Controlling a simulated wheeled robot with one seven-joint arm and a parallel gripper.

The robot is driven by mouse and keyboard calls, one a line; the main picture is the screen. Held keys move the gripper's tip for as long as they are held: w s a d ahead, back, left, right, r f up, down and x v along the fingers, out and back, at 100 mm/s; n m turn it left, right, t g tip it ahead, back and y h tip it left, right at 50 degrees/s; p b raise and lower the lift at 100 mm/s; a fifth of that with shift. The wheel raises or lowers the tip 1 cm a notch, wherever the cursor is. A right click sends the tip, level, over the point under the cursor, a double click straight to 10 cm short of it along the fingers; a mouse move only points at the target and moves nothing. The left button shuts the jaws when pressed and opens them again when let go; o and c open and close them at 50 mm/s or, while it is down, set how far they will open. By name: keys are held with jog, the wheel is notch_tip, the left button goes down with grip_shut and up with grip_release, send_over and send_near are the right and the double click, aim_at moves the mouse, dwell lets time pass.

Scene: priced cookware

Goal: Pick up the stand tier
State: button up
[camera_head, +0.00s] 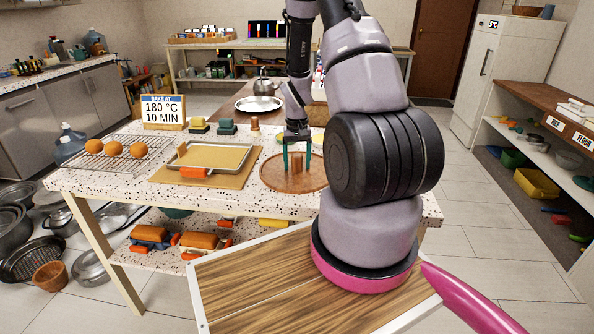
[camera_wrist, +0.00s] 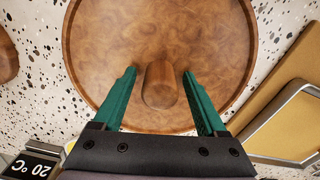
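The stand tier is a round brown wooden disc (camera_head: 318,183) on the speckled table, with a short wooden post at its middle. In the wrist view the disc (camera_wrist: 115,45) fills the upper middle, and its post (camera_wrist: 162,88) stands between my green fingers. My gripper (camera_head: 297,161) points down over the disc. In the wrist view my gripper (camera_wrist: 159,73) is open, with one finger on each side of the post and a visible gap at both sides. How low the fingertips reach along the post is hard to tell.
A baking tray (camera_head: 211,156) on a tan board lies left of the disc. A cooling rack (camera_head: 118,161) with orange buns and a sign (camera_head: 163,112) stand farther left. A small wooden peg (camera_head: 254,123) and a metal plate (camera_head: 259,104) are behind.

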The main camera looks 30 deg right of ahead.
grip_shut()
jog(key=shift+r, duration=0.15)
